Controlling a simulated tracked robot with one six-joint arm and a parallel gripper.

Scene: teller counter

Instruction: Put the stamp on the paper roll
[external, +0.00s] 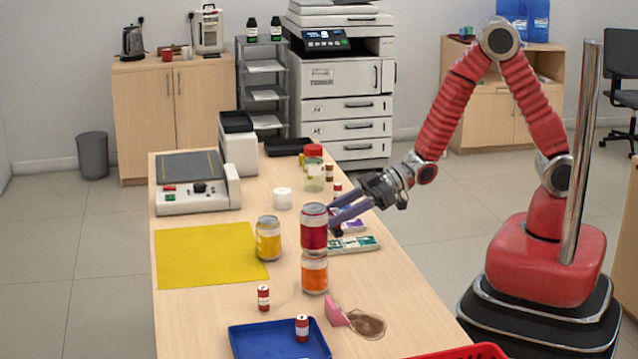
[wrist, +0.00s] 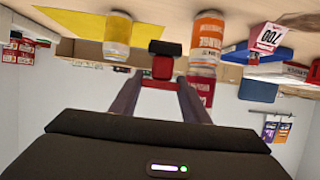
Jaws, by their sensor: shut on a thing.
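In the wrist view, which is upside down, my gripper (wrist: 160,83) is shut on the stamp (wrist: 162,68), a red piece with a black end. In the external view, my gripper (external: 335,216) hangs above the table beside the red can. A dark bit of the stamp (external: 336,229) shows under the fingers; the rest is hard to make out. The paper roll (external: 282,198) is a short white cylinder on the table, left of and beyond the gripper. I cannot make it out in the wrist view.
The red can (external: 314,230) stands on an orange can (external: 314,274) close to my fingers. A yellow can (external: 268,240) stands by the yellow mat (external: 205,255). A red-lidded jar (external: 314,172) stands behind. A blue tray (external: 265,343) lies in front.

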